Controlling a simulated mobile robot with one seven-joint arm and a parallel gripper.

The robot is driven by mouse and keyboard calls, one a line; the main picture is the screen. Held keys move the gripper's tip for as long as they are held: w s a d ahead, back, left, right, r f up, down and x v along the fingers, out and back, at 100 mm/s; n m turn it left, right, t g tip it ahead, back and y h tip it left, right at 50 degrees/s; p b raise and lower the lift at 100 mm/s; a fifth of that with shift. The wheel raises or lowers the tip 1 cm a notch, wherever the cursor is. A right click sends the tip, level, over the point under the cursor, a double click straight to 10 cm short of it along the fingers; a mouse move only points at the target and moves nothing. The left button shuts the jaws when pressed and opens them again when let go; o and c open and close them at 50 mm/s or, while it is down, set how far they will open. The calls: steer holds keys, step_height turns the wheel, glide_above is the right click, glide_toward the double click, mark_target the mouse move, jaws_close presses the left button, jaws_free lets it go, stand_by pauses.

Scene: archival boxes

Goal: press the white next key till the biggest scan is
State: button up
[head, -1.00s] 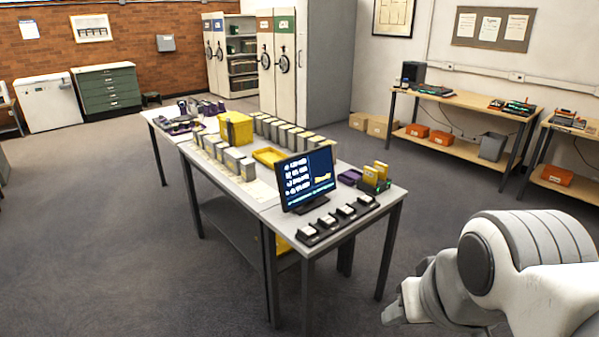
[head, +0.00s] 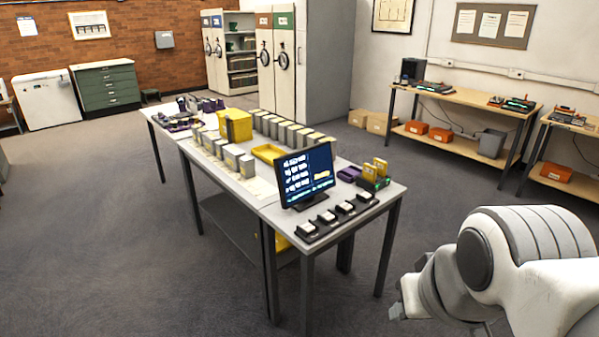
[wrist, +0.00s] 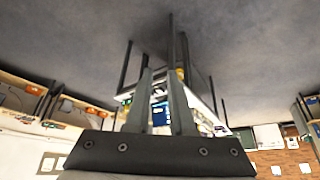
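A black monitor (head: 304,176) stands near the front end of the long table, its dark blue screen lit with white marks and a small yellow patch, too small to read. In front of it is a row of several black key boxes with white tops (head: 327,217); I cannot tell which is the next key. My gripper (head: 404,303) is low at the right, apart from the table and keys. In the wrist view, which is upside down, the two fingers of my gripper (wrist: 161,76) are apart with nothing between them; the monitor (wrist: 160,116) shows beyond them.
The long table (head: 262,203) holds grey boxes (head: 230,158), a yellow box (head: 236,125), a yellow tray (head: 268,153) and a green-and-yellow holder (head: 374,178). A wooden bench (head: 460,100) stands along the right wall. The floor between my arm and the table is clear.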

jaws_close()
stand_by(1.4)
